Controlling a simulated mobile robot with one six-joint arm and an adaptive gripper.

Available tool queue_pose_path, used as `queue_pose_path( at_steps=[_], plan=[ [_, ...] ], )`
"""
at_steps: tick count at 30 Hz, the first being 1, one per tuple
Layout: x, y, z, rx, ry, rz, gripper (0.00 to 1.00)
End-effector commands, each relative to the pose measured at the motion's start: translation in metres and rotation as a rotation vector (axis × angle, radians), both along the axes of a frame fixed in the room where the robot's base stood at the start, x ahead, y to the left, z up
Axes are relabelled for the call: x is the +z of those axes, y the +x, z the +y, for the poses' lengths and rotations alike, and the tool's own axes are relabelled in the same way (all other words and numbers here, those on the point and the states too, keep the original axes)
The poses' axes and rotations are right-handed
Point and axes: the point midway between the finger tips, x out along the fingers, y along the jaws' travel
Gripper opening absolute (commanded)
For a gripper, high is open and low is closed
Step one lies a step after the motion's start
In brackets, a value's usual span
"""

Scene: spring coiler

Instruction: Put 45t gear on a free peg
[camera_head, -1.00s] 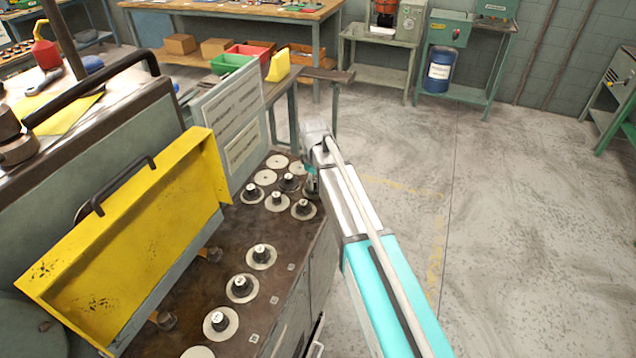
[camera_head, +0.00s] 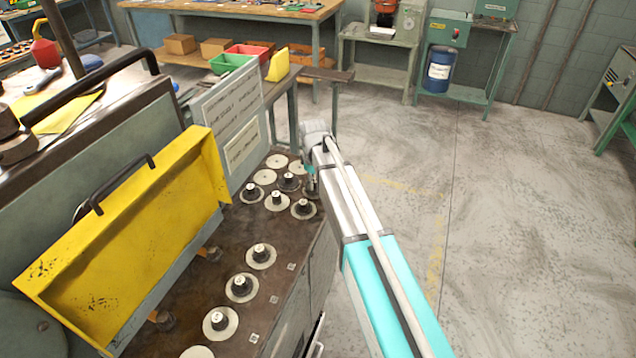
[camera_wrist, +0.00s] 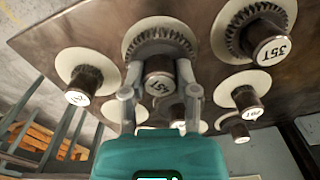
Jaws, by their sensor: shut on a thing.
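The 45t gear (camera_wrist: 158,84) shows in the wrist view as a dark toothed ring with a hub marked 45T, in front of a pale round disc (camera_wrist: 131,40). My gripper (camera_wrist: 158,92) has one finger on each side of it and is shut on it. I cannot tell whether the gear is seated or slightly clear of the disc. A gear marked 35T (camera_wrist: 268,46) stands on a disc to the right. In the head view my gripper (camera_head: 311,187) is over the far right edge of the machine top, largely hidden by my arm.
Several labelled hubs on pale discs stand along the dark machine top (camera_head: 215,272), one in front (camera_head: 261,254). Flat pale discs (camera_head: 265,177) lie at its far end. A raised yellow cover (camera_head: 130,245) and an upright sign panel (camera_head: 232,115) border the left. Open floor lies right.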

Motion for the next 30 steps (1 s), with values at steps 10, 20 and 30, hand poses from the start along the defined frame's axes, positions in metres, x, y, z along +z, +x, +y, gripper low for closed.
queue_pose_path(
  at_steps=[10,20,30],
  plan=[
    [-0.0033,0.0000,-0.0001,0.000,0.000,0.000,0.00],
    [-0.0061,0.0000,-0.0003,0.000,0.000,0.000,0.00],
    [-0.0078,0.0001,-0.0004,-0.001,0.000,0.000,0.51]
  ],
)
